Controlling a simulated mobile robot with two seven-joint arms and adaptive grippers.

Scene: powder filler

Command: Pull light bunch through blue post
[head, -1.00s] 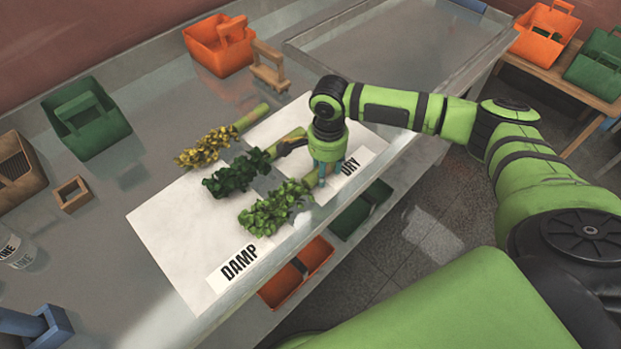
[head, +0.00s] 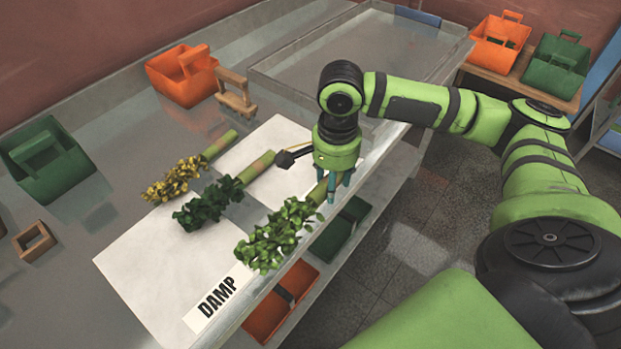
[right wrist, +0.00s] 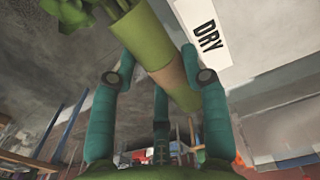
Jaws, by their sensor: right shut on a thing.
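The light bunch (head: 275,235) has bright green leaves and hangs over the front part of the white mat, leaves toward the lower left. My right gripper (head: 335,193) is shut on its stalk, fingers pointing down. In the right wrist view the green stalk (right wrist: 137,35), with a tan band, lies between the teal fingers of my right gripper (right wrist: 158,78). It appears raised off the mat. The blue post is not in view now. My left gripper is not in view.
An orange caddy (head: 180,78), wooden stand (head: 235,95), green caddy (head: 48,160) and wooden frame (head: 34,242) stand behind and left. The bench's front edge is close.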

